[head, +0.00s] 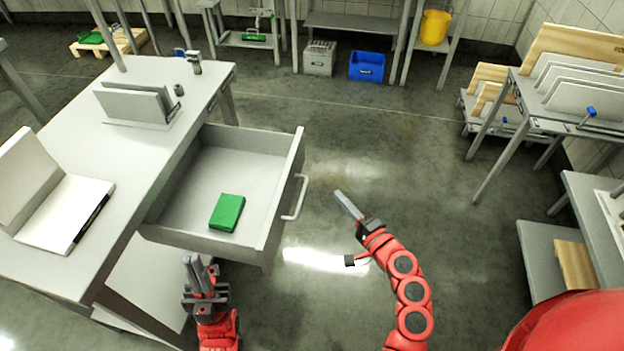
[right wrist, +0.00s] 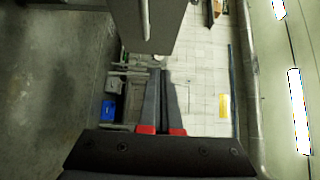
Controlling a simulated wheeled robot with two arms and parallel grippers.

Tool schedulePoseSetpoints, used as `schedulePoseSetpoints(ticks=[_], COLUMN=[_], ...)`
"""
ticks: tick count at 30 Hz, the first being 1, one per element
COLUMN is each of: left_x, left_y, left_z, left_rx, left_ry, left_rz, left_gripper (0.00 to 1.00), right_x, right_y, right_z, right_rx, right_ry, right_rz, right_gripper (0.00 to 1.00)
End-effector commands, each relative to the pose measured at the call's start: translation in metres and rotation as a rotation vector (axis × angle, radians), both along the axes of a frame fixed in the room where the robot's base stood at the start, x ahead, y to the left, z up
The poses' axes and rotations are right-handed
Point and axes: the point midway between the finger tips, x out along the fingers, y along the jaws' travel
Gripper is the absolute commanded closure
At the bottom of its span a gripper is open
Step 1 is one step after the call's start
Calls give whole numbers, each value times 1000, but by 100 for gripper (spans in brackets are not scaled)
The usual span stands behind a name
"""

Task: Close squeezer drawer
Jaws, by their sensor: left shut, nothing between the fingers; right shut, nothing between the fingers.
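The grey drawer (head: 278,215) is pulled out from the right side of the grey table (head: 150,75). A green block (head: 227,212) lies inside it, and a pale handle (head: 297,199) is on its front. My left gripper (head: 196,266) is shut and empty, close to the drawer's near side. My right gripper (head: 349,206) is shut and empty, to the right of the handle and apart from it. In the right wrist view my right gripper (right wrist: 160,75) points ahead, with a grey panel (right wrist: 175,30) above its tips, apparently the drawer front.
An open binder-like object (head: 65,215) and a grey holder (head: 135,103) are on the table. Wooden boards and shelves stand at the right. A blue crate (head: 367,66) and a yellow bucket (head: 433,26) are at the back. The floor right of the drawer is clear.

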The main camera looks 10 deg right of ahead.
Motion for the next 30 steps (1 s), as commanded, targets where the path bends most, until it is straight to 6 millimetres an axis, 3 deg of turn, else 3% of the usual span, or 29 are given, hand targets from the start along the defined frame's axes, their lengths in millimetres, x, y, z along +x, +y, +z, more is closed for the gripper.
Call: schedulePoseSetpoints(ticks=[5, 17, 23, 30], left_x=[0, 0, 0, 0], left_y=[0, 0, 0, 0], left_z=[3, 8, 12, 13], left_rx=[0, 0, 0, 0], left_ry=[0, 0, 0, 0], left_rz=[0, 0, 0, 0], left_gripper=[100, 100, 100, 100], right_x=[15, 89, 97, 100], right_y=[11, 49, 76, 84], right_z=[1, 2, 1, 0], right_rx=[4, 1, 2, 0], right_ry=[1, 0, 3, 1], right_rz=[10, 9, 7, 2], right_gripper=[100, 100, 100, 100])
